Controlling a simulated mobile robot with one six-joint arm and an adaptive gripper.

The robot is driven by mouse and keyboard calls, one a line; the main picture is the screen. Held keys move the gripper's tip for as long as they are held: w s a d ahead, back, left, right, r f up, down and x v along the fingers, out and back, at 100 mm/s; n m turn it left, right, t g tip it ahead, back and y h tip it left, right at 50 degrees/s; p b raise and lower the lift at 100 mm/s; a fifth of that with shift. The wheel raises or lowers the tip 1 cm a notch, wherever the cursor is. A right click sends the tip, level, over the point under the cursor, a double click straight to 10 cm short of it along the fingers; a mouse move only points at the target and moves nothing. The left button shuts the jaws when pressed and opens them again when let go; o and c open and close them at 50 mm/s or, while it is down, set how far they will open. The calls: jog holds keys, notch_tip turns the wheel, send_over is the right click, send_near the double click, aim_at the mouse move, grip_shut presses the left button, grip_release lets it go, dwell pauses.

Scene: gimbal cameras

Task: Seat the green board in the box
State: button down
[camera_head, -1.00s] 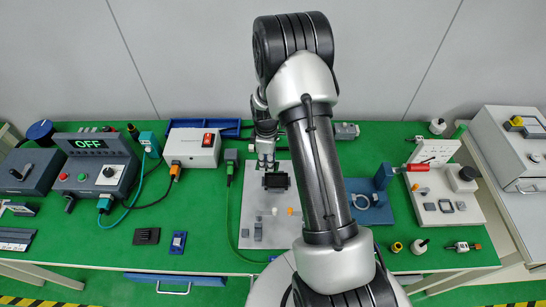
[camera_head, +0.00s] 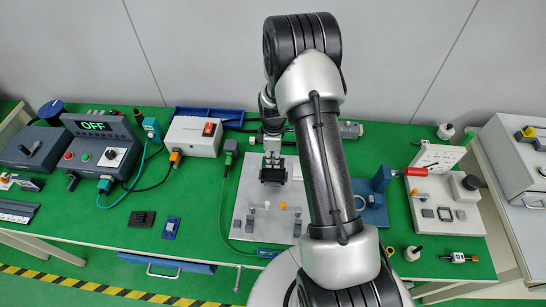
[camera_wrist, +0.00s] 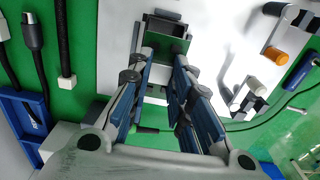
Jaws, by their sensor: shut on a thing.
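The small dark box (camera_head: 273,176) stands on the light grey plate in the middle of the bench. In the wrist view it is the dark frame (camera_wrist: 150,27) beyond my fingertips. My gripper (camera_head: 272,156) points down right at the box, at its far side in the head view. In the wrist view my fingers (camera_wrist: 164,62) are shut on the green board (camera_wrist: 168,45), whose dark green face shows between the tips. The board's lower edge is hidden, so I cannot tell how deep it sits in the box or whether it touches it.
The light grey plate (camera_head: 245,205) also carries small pegs, an orange piece (camera_head: 283,206) and grey blocks. A blue fixture (camera_head: 370,197) stands to the right, partly behind my arm. A green-plugged cable (camera_head: 227,170) runs along the plate's left side. The control box (camera_head: 100,150) stands farther left.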

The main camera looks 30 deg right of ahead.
jog(key=shift+f+b, duration=1.75)
jog(key=shift+f, duration=0.85)
